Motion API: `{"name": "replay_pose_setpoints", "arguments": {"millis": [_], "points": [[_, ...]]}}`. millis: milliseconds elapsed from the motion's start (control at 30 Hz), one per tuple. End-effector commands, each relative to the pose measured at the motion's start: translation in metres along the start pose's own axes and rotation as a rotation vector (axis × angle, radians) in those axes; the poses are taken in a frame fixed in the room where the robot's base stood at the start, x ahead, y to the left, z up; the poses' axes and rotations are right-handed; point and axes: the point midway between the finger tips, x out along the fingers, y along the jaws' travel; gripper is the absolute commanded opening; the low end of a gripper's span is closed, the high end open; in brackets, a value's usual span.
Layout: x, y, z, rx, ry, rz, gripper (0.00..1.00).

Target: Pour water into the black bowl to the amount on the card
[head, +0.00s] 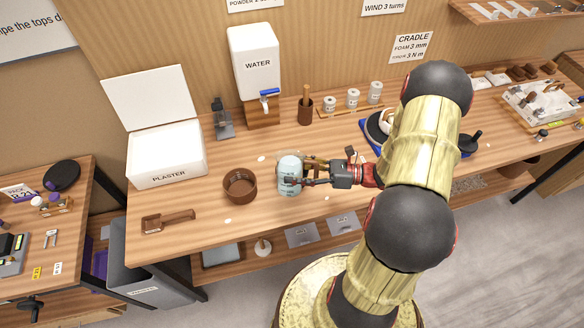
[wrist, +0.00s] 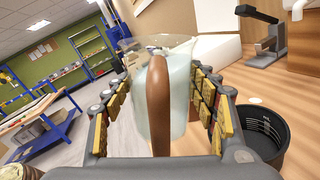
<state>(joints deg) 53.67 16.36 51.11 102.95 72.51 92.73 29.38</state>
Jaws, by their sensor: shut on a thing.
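My gripper (head: 306,175) is shut on a clear jug (head: 289,176) that holds pale bluish water. In the wrist view the jug (wrist: 182,95) stands between the fingers, its brown handle (wrist: 158,105) facing the camera. The jug looks about upright, and no stream of water shows. The bowl (head: 240,185) stands on the bench just left of the jug. It looks dark brown in the head view and black in the wrist view (wrist: 264,137), with pale lines inside its wall. I cannot see water in it. The wall card (head: 410,47) reads CRADLE, with small lines partly unclear.
A white WATER tank (head: 256,62) with a blue tap stands behind. A white PLASTER box (head: 166,155) with raised lid is at left. A brown scoop (head: 169,221) lies at the front left. A black stand (head: 222,120) and a brown cup (head: 305,110) are behind the bowl.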

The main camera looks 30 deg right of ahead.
Motion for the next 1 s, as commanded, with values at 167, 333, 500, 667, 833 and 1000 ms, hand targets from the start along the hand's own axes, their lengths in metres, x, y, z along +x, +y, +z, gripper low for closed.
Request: {"name": "replay_pose_setpoints", "arguments": {"millis": [167, 333, 500, 667, 833, 1000], "points": [[0.0, 0.003, 0.008, 0.0, 0.0, 0.0, 0.12], [0.0, 0.005, 0.013, 0.0, 0.0, 0.0, 0.12], [0.0, 0.007, 0.019, 0.0, 0.0, 0.0, 0.12], [0.0, 0.009, 0.025, 0.0, 0.0, 0.0, 0.12], [0.0, 0.011, 0.03, 0.0, 0.0, 0.0, 0.12], [0.0, 0.013, 0.036, 0.0, 0.0, 0.0, 0.12]]}}
